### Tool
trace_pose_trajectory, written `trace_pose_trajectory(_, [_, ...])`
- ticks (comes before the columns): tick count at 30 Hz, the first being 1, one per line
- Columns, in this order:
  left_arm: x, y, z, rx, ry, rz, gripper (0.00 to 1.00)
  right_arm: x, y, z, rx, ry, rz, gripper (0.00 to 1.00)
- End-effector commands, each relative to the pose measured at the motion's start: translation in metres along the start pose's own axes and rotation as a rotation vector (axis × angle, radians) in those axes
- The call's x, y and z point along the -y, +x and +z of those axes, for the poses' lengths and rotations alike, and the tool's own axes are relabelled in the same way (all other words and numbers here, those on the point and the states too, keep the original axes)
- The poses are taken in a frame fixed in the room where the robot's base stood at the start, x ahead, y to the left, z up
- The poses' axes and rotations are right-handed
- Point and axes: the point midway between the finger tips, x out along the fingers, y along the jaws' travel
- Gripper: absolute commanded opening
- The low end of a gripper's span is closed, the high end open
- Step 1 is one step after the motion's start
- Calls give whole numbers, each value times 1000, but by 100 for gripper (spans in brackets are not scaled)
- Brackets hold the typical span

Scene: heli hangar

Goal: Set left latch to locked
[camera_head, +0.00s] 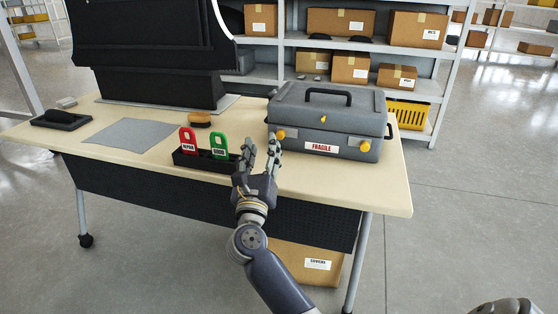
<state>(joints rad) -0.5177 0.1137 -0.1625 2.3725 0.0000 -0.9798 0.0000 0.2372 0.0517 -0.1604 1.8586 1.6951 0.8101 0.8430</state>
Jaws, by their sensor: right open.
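A closed grey case (345,112) with a dark top handle stands at the right of the table. Its front has a left yellow latch (280,134), a right yellow latch (365,147) and a FRAGILE label between them. I cannot tell from the picture whether the left latch is locked. My right gripper (262,150) is open and empty. Its fingers point up, just left of and below the left latch in the picture, with one fingertip near it; contact cannot be made out. My left gripper is not in view.
A black holder (206,164) with a red tag (188,141) and a green tag (219,147) sits left of my right gripper. Shelves with boxes stand behind.

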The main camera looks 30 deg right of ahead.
Motion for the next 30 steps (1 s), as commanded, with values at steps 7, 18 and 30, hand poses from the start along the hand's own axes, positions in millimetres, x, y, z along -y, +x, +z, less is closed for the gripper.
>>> trace_pose_trajectory(7, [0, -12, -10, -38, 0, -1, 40, 2, 14, -41, -284, 400, -95, 41])
trace_pose_trajectory(18, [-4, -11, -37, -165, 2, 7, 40, 0, 48, -63, -340, 456, -110, 41])
trace_pose_trajectory(30, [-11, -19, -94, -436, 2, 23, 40, 1, 107, -84, -341, 455, -108, 41])
